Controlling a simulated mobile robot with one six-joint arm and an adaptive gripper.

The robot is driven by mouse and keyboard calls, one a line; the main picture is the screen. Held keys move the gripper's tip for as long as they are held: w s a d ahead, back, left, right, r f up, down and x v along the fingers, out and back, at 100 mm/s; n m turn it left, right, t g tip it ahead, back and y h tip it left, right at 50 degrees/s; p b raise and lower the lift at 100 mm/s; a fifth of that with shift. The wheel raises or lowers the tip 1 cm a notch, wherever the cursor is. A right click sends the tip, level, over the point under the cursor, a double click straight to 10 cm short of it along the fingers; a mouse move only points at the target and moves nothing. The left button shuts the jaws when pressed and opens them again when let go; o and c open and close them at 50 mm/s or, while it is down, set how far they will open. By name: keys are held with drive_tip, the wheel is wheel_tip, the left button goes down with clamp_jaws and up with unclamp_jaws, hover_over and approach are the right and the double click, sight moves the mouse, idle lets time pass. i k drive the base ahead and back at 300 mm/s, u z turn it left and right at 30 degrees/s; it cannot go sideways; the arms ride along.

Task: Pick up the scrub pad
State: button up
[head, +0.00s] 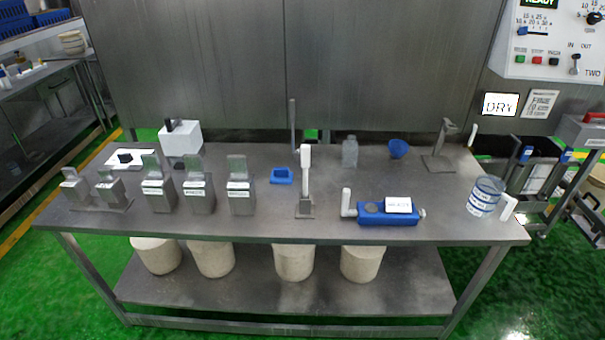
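I cannot tell for certain which thing is the scrub pad. A small dark block (125,156) sits on a flat white plate (143,155) at the back left of the steel table (330,228). A low blue piece (282,176) lies near the middle of the table, left of an upright white handle (306,156) on a metal stand. Both are small in the head view, and their material does not show clearly. My gripper is not in view.
Several metal holders (199,197) stand along the left front. A white box (181,140) stands behind them. A blue cylinder unit with a crank (388,213) lies front right, beside a clear jar (485,197). A bottle (349,152) and blue funnel (399,149) stand behind.

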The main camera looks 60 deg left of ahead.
sight(280, 175)
drive_tip(key=z, duration=0.85)
drive_tip(key=k, duration=1.6)
drive_tip(key=u, duration=1.6)
